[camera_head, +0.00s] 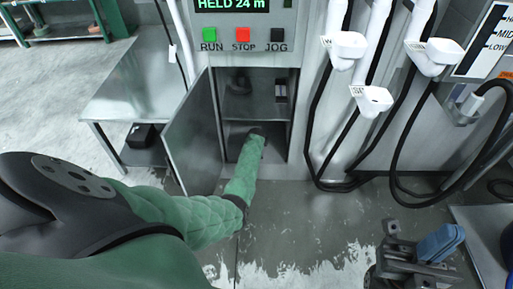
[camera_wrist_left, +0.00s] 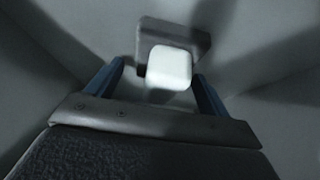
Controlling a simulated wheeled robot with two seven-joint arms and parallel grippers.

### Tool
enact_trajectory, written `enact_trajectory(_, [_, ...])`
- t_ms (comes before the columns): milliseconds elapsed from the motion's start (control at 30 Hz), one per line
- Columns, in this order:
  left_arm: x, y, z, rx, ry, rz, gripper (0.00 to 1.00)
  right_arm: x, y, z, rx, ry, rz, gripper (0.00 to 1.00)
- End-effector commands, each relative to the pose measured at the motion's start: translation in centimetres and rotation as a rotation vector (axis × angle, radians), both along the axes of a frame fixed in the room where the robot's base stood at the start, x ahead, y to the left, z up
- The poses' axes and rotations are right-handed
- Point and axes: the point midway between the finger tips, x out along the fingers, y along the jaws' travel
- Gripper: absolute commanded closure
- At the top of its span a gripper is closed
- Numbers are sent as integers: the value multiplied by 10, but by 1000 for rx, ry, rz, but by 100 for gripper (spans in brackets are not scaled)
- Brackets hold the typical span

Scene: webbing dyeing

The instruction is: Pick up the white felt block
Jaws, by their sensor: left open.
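The white felt block (camera_wrist_left: 168,66) shows in the left wrist view, a small pale block with rounded edges. It lies in front of a dark grey plate or holder (camera_wrist_left: 172,33); I cannot tell how the two touch. My left gripper (camera_wrist_left: 158,74) is open, with one blue finger on each side of the block. A gap shows at the left finger; the right finger is nearer. In the head view my left arm reaches into the lower cabinet compartment, and its gripper and the block are hidden there. My right gripper (camera_head: 428,250) is at lower right, away from the cabinet.
The cabinet (camera_head: 283,142) has its door (camera_head: 192,137) swung open to the left, close beside my left arm. A shelf (camera_head: 255,107) divides it. A metal table (camera_head: 130,85) stands left. White fixtures (camera_head: 371,99) and black hoses hang on the right. The wet floor (camera_head: 300,225) in front is clear.

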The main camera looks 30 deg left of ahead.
Motion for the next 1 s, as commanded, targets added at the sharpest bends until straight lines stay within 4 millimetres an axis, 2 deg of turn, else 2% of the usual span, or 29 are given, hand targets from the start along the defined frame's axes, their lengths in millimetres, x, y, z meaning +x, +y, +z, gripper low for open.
enact_trajectory(67, [0, 0, 0, 0, 0, 0, 20, 0, 0, 0, 0, 1, 0, 100])
enact_trajectory(100, [0, 0, 0, 0, 0, 0, 24, 0, 0, 0, 0, 1, 0, 100])
enact_trajectory(333, [0, 0, 0, 0, 0, 0, 69, 0, 0, 0, -1, 1, 1, 100])
enact_trajectory(767, [0, 0, 4, 1, -1, 0, 70, 6, 1, 0, -7, 24, 2, 100])
enact_trajectory(1000, [0, 1, 19, 1, 0, 1, 70, 47, 15, -37, -56, 225, 6, 100])
